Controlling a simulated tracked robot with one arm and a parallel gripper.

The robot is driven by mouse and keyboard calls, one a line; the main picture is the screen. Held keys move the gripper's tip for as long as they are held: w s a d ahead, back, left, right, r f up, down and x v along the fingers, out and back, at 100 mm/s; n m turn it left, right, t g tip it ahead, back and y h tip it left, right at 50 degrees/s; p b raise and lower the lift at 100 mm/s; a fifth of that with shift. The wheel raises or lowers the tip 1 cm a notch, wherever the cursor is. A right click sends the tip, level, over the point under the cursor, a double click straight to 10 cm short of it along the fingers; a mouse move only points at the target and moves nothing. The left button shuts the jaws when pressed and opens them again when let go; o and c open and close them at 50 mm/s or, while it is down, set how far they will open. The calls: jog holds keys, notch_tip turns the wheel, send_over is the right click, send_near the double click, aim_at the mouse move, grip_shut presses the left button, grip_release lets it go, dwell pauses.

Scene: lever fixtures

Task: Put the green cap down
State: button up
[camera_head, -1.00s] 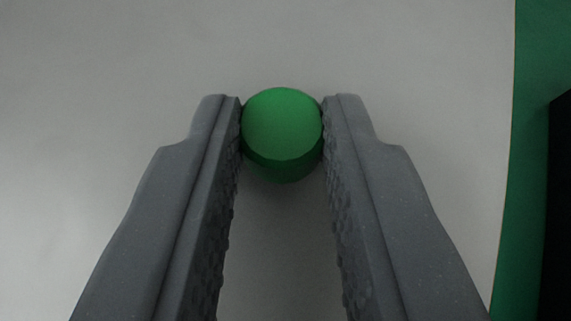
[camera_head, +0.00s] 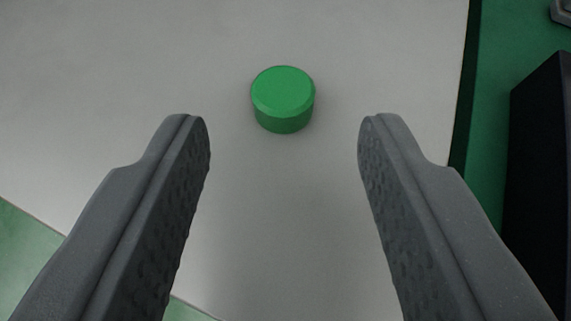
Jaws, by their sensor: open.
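The green cap (camera_head: 283,98) is a short round cylinder. It sits upright on a pale grey flat surface (camera_head: 390,60), in the upper middle of the view. My gripper (camera_head: 284,135) is open, with wide space between its two dark grey fingers. The cap is a little beyond the fingertips, roughly centred between them, and neither finger touches it. Nothing hides the cap.
A dark block (camera_head: 540,150) stands on a green area (camera_head: 490,110) at the right, past the grey surface's edge. A lighter green area (camera_head: 25,245) shows at the lower left. The grey surface around the cap is clear.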

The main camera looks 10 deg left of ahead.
jog(key=v, duration=0.7)
jog(key=shift+s+r+p, duration=0.2)
jog(key=shift+s+p, duration=0.2)
jog(key=shift+p, duration=0.05)
jog(key=shift+d, duration=0.1)
jog(key=w+a+r+m+t+h, duration=0.1)
jog(key=w+r+h, duration=0.1)
jog(key=r, duration=1.2)
jog(key=w+a+r+h, duration=0.1)
jog(key=r+h, duration=0.2)
jog(key=r, duration=1.1)
jog(key=s+a+r+y, duration=0.1)
jog(key=s+a+r, duration=0.3)
jog(key=a+r, duration=0.2)
jog(key=s+a+r+t+y, duration=0.1)
jog(key=s+a+r, duration=0.4)
jog(key=r, duration=0.6)
jog(key=s+a+r+t+y, duration=0.1)
jog(key=s+a+r, duration=0.4)
jog(key=a+r, duration=0.3)
jog(key=shift+r+y, duration=0.2)
jog(key=shift+y, duration=0.2)
jog(key=shift+s, duration=0.15)
jog(key=shift+c, duration=0.7)
